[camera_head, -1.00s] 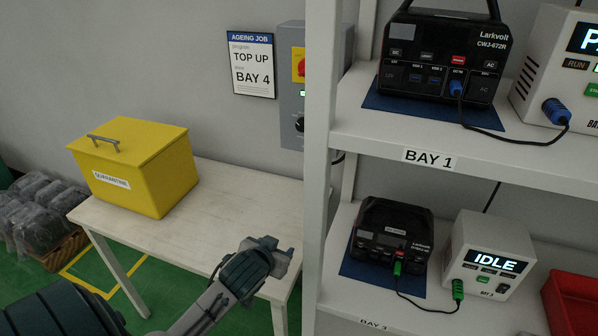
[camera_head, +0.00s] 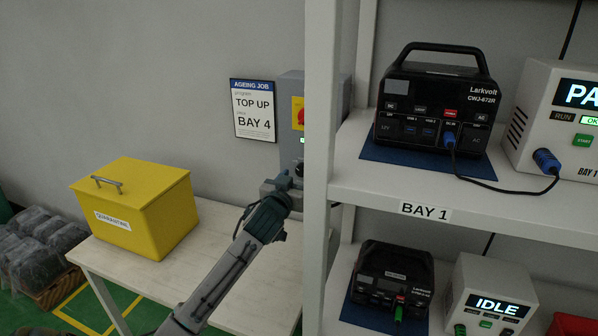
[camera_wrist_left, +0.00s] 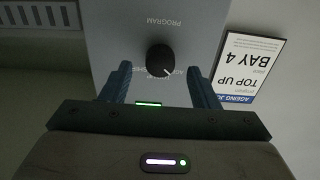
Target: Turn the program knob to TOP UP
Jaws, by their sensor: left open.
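The program knob (camera_wrist_left: 160,59) is round and black with a short white pointer mark, which points to the lower right in the left wrist view. It sits on a grey control box (camera_wrist_left: 118,35) under the word PROGRAM, which appears upside down there. My left gripper (camera_wrist_left: 160,70) is open, with one finger on each side of the knob and gaps between. In the head view the left gripper (camera_head: 280,186) is at the lower part of the box (camera_head: 291,88), partly hidden by the shelf post.
A job sign (camera_head: 254,110) reads TOP UP, BAY 4. A yellow bin (camera_head: 150,225) stands on a white table (camera_head: 215,255). The white shelf post (camera_head: 322,200) stands close to the gripper's right. The shelves hold black power stations (camera_head: 435,110) and white testers (camera_head: 550,125).

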